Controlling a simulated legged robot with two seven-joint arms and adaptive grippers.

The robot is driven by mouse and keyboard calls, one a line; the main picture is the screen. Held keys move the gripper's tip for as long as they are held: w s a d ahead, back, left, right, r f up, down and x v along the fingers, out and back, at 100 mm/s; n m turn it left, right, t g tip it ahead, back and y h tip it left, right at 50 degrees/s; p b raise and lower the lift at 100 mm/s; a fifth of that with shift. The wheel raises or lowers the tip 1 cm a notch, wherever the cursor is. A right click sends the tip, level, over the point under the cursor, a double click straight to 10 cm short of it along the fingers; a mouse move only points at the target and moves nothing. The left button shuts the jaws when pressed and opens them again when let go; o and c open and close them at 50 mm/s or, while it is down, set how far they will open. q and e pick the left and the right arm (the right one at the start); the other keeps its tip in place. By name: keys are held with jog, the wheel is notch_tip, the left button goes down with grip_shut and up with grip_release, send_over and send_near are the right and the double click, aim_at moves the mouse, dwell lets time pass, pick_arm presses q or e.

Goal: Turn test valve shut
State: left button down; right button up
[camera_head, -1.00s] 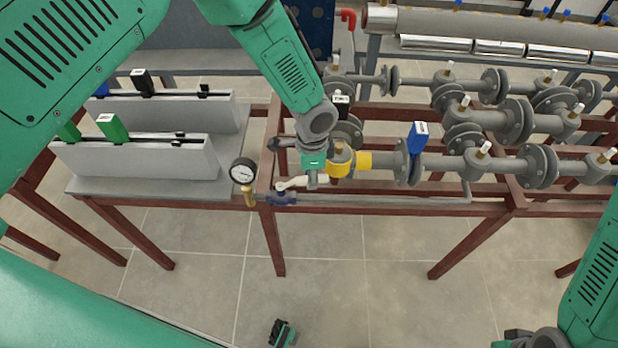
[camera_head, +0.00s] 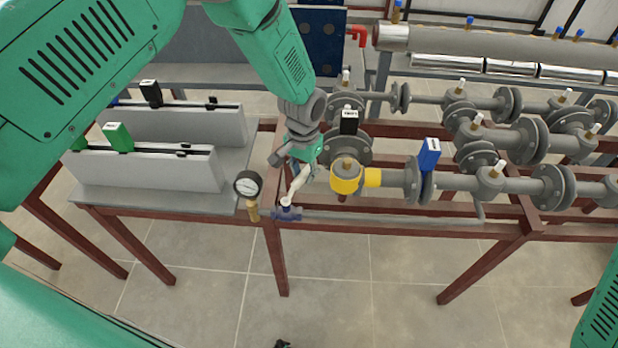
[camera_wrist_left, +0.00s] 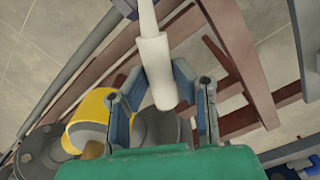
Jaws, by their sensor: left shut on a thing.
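The test valve (camera_head: 287,213) is a small blue valve on a thin pipe at the front of the rack, right of a pressure gauge. Its white lever (camera_head: 297,184) points away from me and slightly right, at an angle to the thin pipe. My left gripper (camera_head: 302,170) is at the lever's far end, shut on it. In the left wrist view the white lever (camera_wrist_left: 157,75) lies between the two fingers of the left gripper (camera_wrist_left: 160,88). The gripper partly hides the lever's end in the head view. My right gripper is out of view.
The round gauge (camera_head: 248,184) stands just left of the valve. A yellow fitting (camera_head: 346,178) and a blue-handled valve (camera_head: 429,154) are close on the right. A black-handled valve (camera_head: 349,121) stands behind.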

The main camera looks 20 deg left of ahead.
pick_arm(q)
jog(key=shift+w+a+r+n, duration=0.1)
jog(key=shift+w+a+n, duration=0.05)
jog(key=shift+a+n, duration=0.7)
jog(key=shift+w+a+r+n, duration=0.15)
jog(key=shift+a+n, duration=0.35)
jog(key=shift+n, duration=0.6)
jog(key=shift+w+a+r+n, duration=0.1)
jog(key=shift+w+a+n, duration=0.1)
jog(key=shift+a+n, duration=0.65)
jog(key=shift+d, duration=0.1)
jog(key=c, duration=1.6)
grip_release()
jog(key=shift+o, duration=1.3)
jog(key=shift+f, duration=0.25)
jog(key=shift+s, duration=0.1)
